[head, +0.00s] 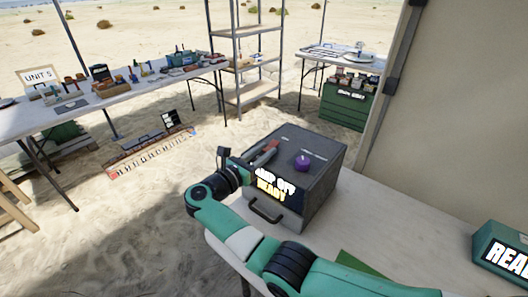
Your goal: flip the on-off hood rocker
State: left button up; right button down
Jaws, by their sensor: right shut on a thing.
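A dark grey box-shaped hood (325,165) stands on the pale table. My right gripper (264,154) reaches over the hood's front left top edge, where a grey and reddish piece shows. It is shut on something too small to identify. I cannot make out the rocker clearly; the gripper may hide it. My left gripper is not in view.
A green box with a lit sign (503,254) stands at the table's right edge. The pale table (400,215) is clear between it and the hood. A long table (20,122) with many small items, a metal shelf (250,93) and a green crate (345,107) stand behind on sand.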

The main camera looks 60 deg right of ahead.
jog(key=shift+r, duration=0.1)
jog(key=shift+r+y+p, duration=0.25)
jog(key=shift+y+p, duration=0.15)
jog(key=shift+y, duration=0.1)
jog(key=shift+d+r+t+y+p, duration=0.15)
jog(key=shift+r+t+y+p, duration=0.2)
jog(key=shift+y+p, duration=0.55)
jog(key=shift+y, duration=0.3)
jog(key=shift+f, duration=0.2)
jog(key=c, duration=0.6)
grip_release()
